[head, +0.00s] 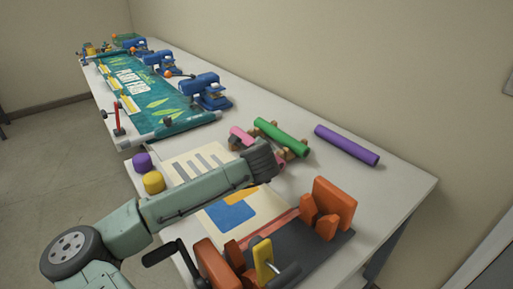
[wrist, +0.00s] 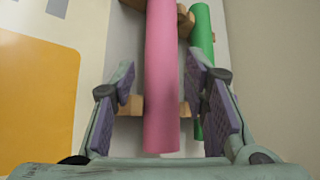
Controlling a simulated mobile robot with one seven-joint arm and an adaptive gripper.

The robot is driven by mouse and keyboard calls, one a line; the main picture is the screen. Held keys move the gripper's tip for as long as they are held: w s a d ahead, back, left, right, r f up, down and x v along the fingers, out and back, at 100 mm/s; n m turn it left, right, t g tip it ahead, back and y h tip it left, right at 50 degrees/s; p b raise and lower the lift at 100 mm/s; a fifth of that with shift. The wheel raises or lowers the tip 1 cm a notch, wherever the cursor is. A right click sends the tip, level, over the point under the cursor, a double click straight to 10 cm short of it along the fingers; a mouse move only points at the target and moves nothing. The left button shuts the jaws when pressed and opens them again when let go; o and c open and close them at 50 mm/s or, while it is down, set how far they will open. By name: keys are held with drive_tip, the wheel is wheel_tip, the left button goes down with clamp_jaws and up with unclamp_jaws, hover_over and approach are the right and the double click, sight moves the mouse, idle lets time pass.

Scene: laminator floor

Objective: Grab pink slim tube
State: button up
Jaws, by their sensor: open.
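The pink slim tube (wrist: 162,80) lies on small wooden supports in the wrist view, running from the top edge down to between my fingers. In the head view its pink end (head: 241,136) shows, and my gripper hides much of the rest. My gripper (wrist: 164,110) is open, with one purple-padded finger on each side of the tube's near end. Gaps show between the tube and both pads, so it is not gripped. In the head view my gripper (head: 264,163) is over the table beside the tubes.
A green tube (head: 281,138) lies just beyond the pink one on wooden supports (wrist: 131,106). A purple tube (head: 346,145) lies farther right. An orange clamp device (head: 333,200) stands at the near right. A printed sheet (head: 187,166) lies under my arm. Blue machines (head: 205,91) stand behind.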

sight(247, 139)
drive_tip(key=x, duration=0.6)
drive_tip(key=shift+w+d+f, duration=0.15)
drive_tip(key=shift+w+d, duration=0.05)
drive_tip(key=shift+d, duration=0.05)
drive_tip(key=c, duration=0.8)
